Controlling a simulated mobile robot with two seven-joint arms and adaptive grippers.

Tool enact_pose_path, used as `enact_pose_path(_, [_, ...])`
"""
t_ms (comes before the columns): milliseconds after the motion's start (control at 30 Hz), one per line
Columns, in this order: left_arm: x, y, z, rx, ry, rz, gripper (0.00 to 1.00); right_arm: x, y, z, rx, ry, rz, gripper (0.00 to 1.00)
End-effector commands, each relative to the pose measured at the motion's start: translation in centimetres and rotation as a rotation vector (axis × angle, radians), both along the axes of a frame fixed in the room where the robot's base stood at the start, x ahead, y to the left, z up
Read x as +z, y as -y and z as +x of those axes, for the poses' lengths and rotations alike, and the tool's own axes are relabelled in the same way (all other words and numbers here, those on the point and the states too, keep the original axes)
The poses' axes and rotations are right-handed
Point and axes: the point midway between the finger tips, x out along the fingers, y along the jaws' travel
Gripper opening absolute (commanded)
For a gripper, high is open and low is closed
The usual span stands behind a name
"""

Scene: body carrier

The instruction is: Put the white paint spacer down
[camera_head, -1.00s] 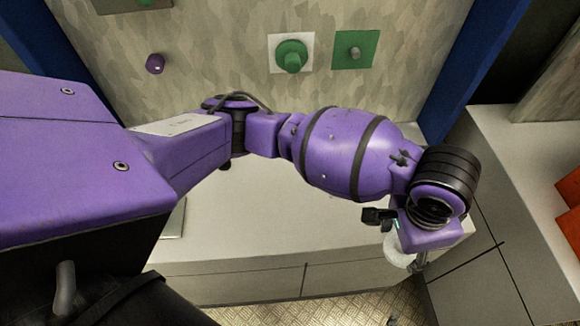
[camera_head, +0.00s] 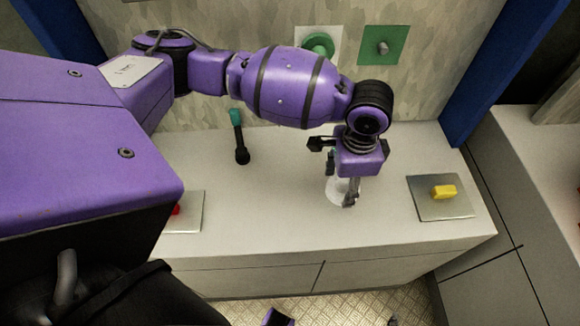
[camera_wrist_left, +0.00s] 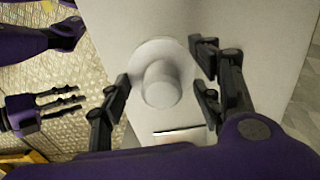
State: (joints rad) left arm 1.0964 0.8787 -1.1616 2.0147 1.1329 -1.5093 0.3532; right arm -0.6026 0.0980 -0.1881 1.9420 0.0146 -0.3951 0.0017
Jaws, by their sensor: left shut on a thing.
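The white paint spacer (camera_head: 335,192) is a round white disc with a raised hub, which shows in the left wrist view (camera_wrist_left: 160,82). My left gripper (camera_head: 345,190) is shut on it, with black fingers at opposite sides of the disc in the left wrist view (camera_wrist_left: 163,90). The spacer is over the white counter (camera_head: 285,215), right of its middle; I cannot tell whether it touches the surface. Part of it is hidden by the fingers in the head view. My right gripper (camera_wrist_left: 68,102) is at the left of the left wrist view, its dark fingers apart and empty.
A metal plate with a yellow block (camera_head: 444,192) lies to the right on the counter. A teal-and-black tool (camera_head: 238,137) is at the back left. A plate with a red thing (camera_head: 175,210) is at the left, partly covered by my arm. Green fixtures (camera_head: 383,47) are on the back wall.

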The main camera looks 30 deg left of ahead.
Motion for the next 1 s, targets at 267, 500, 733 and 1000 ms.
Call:
enact_pose_path(267, [-3.8,-2.0,1.7,-0.002,-0.007,-0.001,0.06,-0.5,0.0,-0.1,-0.002,-0.004,0.0,0.4])
enact_pose_path(500, [-5.6,-2.8,2.3,-0.002,-0.007,0.001,0.06,-0.6,-0.2,-0.1,-0.008,-0.004,0.004,0.4])
enact_pose_path(733, [-7.9,-2.8,2.4,-0.002,-0.003,0.001,0.06,-0.8,-0.2,-0.3,-0.012,-0.007,0.005,0.4])
enact_pose_path(1000, [-8.0,-2.8,2.4,-0.002,-0.003,0.001,0.59,-0.7,-0.1,-0.3,-0.012,-0.006,0.004,0.4])
